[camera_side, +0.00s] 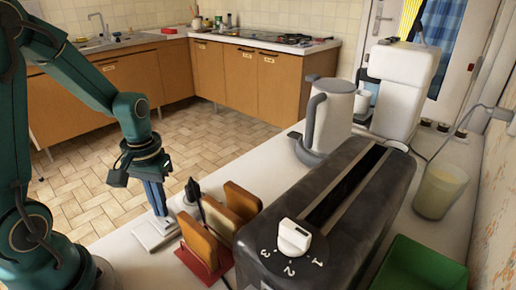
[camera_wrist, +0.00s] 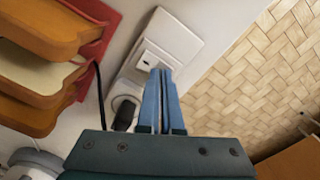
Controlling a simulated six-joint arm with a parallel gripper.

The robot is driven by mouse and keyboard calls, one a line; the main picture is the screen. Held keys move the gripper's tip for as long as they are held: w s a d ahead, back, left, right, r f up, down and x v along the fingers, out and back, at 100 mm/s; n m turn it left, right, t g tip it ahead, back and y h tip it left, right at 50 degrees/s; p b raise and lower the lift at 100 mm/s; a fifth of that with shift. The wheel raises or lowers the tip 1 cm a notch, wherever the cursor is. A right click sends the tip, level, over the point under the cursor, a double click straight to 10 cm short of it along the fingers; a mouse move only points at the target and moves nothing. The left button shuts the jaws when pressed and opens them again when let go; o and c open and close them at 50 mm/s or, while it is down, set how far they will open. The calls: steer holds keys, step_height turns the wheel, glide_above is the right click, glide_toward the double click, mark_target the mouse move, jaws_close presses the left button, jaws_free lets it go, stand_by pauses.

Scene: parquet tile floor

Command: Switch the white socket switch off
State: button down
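The white socket switch (camera_side: 152,236) lies flat on the white counter in the side view, left of the bread rack. In the wrist view its white plate (camera_wrist: 178,36) shows just beyond my fingertips, with a small dark-marked part near the tips. My gripper (camera_side: 159,212) points down over the switch. Its two blue fingers (camera_wrist: 160,72) are together with only a thin gap and nothing seen between them. The tips overlap the near part of the switch unit in the wrist view; I cannot tell whether they touch it. A black plug (camera_wrist: 126,112) sits at the near socket part.
A red rack (camera_side: 204,264) with brown slices stands close right of the switch. A black cable runs beside it. A dark toaster (camera_side: 335,205), a kettle (camera_side: 326,118) and a green box (camera_side: 418,266) stand further right. Parquet floor lies beyond the counter edge.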

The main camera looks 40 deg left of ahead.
steer(key=shift+f, duration=0.2)
steer(key=shift+r, duration=0.15)
step_height(320, 180, up, 7)
stand_by(0.7)
steer(key=s+d+r+m+t, duration=0.4)
steer(key=d+r+m+t, duration=0.1)
steer(key=d, duration=0.4)
steer(key=shift+s+d+r+m+t, duration=0.3)
steer(key=shift+r+m, duration=0.1)
steer(key=shift+m, duration=0.1)
steer(key=shift+a, duration=0.1)
stand_by(1.0)
